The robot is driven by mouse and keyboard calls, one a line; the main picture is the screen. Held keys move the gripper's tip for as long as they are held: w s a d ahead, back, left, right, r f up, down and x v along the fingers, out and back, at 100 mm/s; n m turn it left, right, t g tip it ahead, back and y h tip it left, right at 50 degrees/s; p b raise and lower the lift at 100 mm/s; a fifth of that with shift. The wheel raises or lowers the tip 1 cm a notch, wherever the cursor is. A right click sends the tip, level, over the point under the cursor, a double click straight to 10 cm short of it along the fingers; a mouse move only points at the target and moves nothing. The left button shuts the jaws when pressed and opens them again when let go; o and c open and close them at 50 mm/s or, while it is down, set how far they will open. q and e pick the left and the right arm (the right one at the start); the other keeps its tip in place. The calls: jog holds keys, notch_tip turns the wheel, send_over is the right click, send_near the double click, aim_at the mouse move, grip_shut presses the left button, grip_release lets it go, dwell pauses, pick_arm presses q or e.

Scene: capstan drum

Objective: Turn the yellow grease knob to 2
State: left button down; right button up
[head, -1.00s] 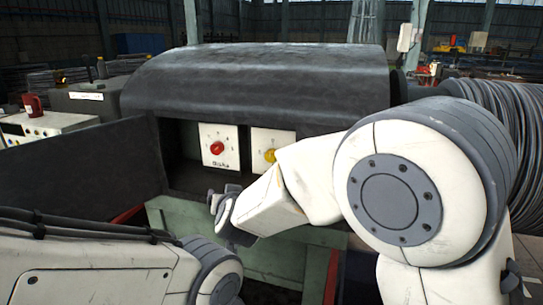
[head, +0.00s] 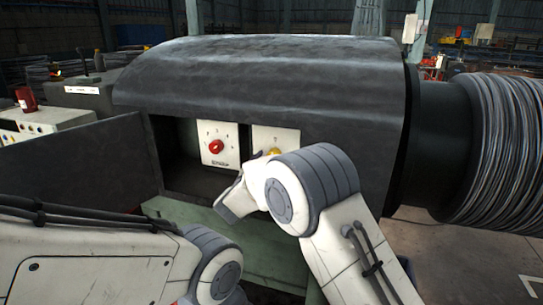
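The yellow grease knob (head: 273,152) sits on a white square plate (head: 285,137) inside the dark open recess. Only its upper part shows, because my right arm covers its lower side. A small mark shows above the knob, but I cannot read the knob's setting. The end of my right arm (head: 237,203) is just below and left of the knob in the picture; its fingertips cannot be made out, nor whether they touch the knob. My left arm comes in at the lower left, and its gripper is out of view.
A similar white plate with a red knob (head: 215,146) is left of the yellow one. A dark curved hood (head: 260,75) overhangs both. A dark panel (head: 75,160) stands open at left. A large wire-wound drum (head: 505,150) is at right.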

jog(key=shift+x, duration=1.05)
